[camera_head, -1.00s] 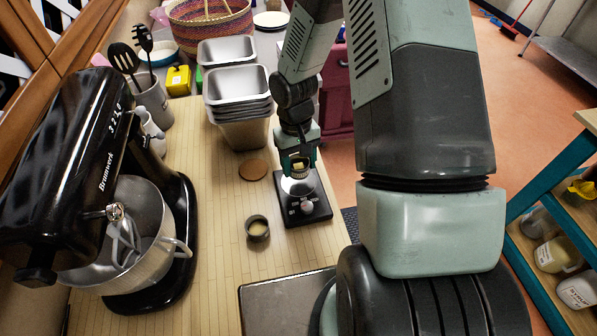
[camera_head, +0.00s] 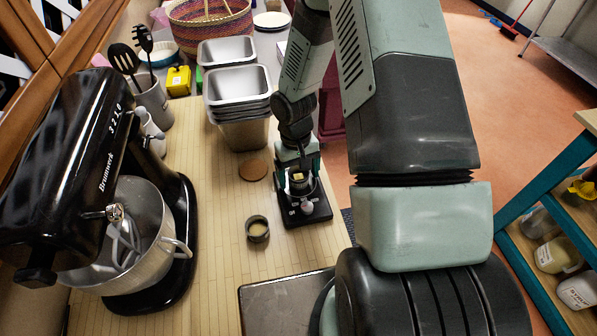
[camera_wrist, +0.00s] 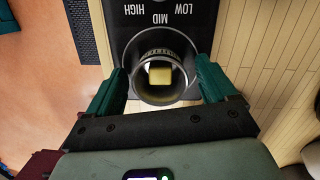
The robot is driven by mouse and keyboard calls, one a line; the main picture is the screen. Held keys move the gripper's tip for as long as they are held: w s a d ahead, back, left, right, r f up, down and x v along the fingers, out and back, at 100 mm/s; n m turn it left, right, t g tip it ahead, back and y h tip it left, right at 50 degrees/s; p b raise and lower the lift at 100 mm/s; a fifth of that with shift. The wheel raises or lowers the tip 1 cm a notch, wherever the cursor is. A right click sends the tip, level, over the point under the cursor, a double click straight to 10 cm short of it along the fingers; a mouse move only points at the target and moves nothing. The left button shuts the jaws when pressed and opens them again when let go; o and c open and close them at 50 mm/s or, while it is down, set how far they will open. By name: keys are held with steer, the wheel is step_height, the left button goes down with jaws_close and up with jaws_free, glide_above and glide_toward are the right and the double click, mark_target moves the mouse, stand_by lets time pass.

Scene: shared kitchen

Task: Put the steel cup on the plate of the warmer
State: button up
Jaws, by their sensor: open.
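The steel cup (camera_wrist: 160,97), a round metal cup with a yellow cube inside, is over the round plate (camera_wrist: 189,47) of the black warmer (camera_head: 308,213). My gripper (camera_wrist: 162,72) is open, with one finger on each side of the cup and visible gaps between fingers and wall. In the head view my gripper (camera_head: 298,178) is low over the warmer and partly covers the cup.
A small round dark container (camera_head: 257,229) with pale contents stands left of the warmer. A brown round coaster (camera_head: 253,170) lies behind it. Stacked metal pans (camera_head: 238,85) stand behind, and a black stand mixer (camera_head: 150,200) is at left. The counter's right edge is close to the warmer.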

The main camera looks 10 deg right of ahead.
mark_target(296, 177)
steer(key=shift+r, duration=0.1)
step_height(296, 177, up, 12)
steer(key=w, duration=0.1)
steer(key=shift+w+a, duration=0.15)
steer(key=shift+w, duration=0.05)
stand_by(2.0)
